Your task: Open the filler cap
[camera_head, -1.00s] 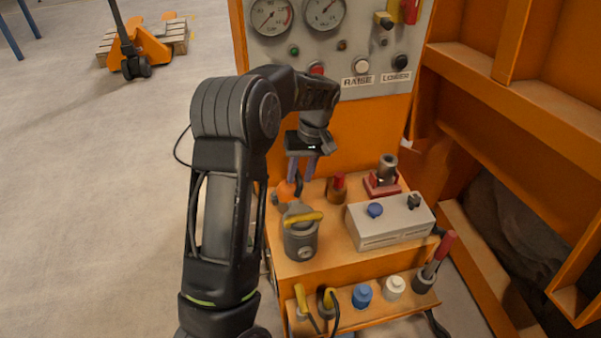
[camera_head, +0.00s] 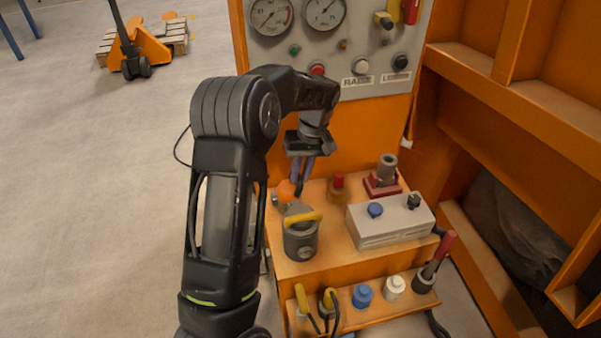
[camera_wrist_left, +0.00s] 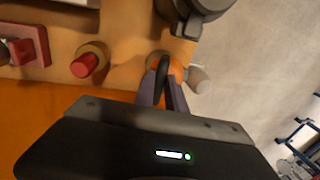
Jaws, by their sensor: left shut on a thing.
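My left gripper (camera_head: 299,188) reaches down at the back left of the orange bench, its fingers closed around a dark upright handle (camera_wrist_left: 162,74). The handle stands on a small orange fitting (camera_head: 286,191) with a grey end piece (camera_wrist_left: 197,80). The fingers hide part of the handle, and I cannot tell whether this fitting is the filler cap. A red-topped round cap (camera_head: 337,181) on a brown base stands just right of the gripper, apart from it. It also shows in the left wrist view (camera_wrist_left: 84,65). My right gripper is not in view.
A grey canister (camera_head: 300,240) with a yellow handle (camera_head: 303,218) stands close in front of the gripper. A grey control box (camera_head: 390,220) and a red-based fitting (camera_head: 382,184) are to the right. The gauge panel (camera_head: 340,50) rises behind.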

